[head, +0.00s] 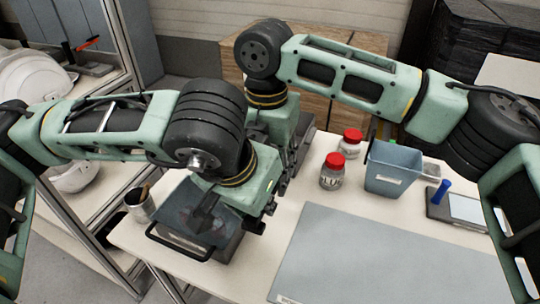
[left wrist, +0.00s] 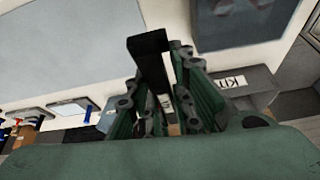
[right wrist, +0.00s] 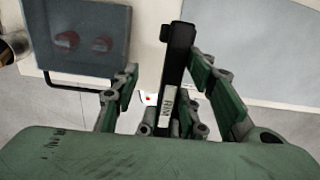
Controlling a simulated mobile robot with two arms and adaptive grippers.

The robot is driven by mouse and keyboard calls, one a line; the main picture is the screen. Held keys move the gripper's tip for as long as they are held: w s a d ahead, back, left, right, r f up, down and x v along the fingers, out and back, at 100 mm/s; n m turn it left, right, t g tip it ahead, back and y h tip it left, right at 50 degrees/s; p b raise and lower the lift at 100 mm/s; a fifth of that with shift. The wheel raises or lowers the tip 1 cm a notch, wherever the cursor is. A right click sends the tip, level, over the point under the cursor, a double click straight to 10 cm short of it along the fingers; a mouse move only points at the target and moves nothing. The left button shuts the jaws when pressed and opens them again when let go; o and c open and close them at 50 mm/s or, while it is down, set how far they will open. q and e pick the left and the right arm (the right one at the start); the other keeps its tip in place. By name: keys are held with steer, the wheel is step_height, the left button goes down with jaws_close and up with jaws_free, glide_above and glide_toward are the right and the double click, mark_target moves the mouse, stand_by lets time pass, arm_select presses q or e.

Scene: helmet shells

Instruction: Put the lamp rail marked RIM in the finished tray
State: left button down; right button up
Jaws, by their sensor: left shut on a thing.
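The dark lamp rail marked RIM (right wrist: 172,75) shows in the right wrist view, its white label facing the camera. My right gripper (right wrist: 162,65) has its fingers spread either side of it, with a gap on the left. In the left wrist view, my left gripper (left wrist: 155,65) is shut on a dark rail (left wrist: 152,55); its label is unreadable. I cannot tell surely whether this is the same rail. In the head view, my left gripper (head: 250,205) and right gripper (head: 288,150) are close together, their fingertips mostly hidden. No tray marked finished is readable.
A dark box with a black handle (head: 165,250) is under my left gripper. A box marked KIT (left wrist: 245,85) is beside it. A grey mat (head: 380,260) lies clear at the front. Two red-lidded jars (head: 333,175), a blue-grey bin (head: 393,170) and a cup (head: 140,205) stand around.

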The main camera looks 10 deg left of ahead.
steer(key=shift+f, duration=0.1)
steer(key=shift+c, duration=0.3)
arm_select(q)
steer(key=shift+d, duration=0.1)
arm_select(e)
steer(key=shift+a, duration=0.1)
steer(key=c, duration=0.7)
arm_select(q)
steer(key=shift+s+d, duration=0.1)
steer(key=shift+s, duration=0.05)
arm_select(e)
steer(key=shift+a, duration=0.1)
jaws_close()
arm_select(q)
steer(key=c, duration=1.5)
jaws_free()
steer(key=shift+o, duration=0.3)
steer(key=shift+a+r, duration=0.1)
steer(key=shift+a, duration=0.1)
arm_select(e)
steer(key=shift+d, duration=0.2)
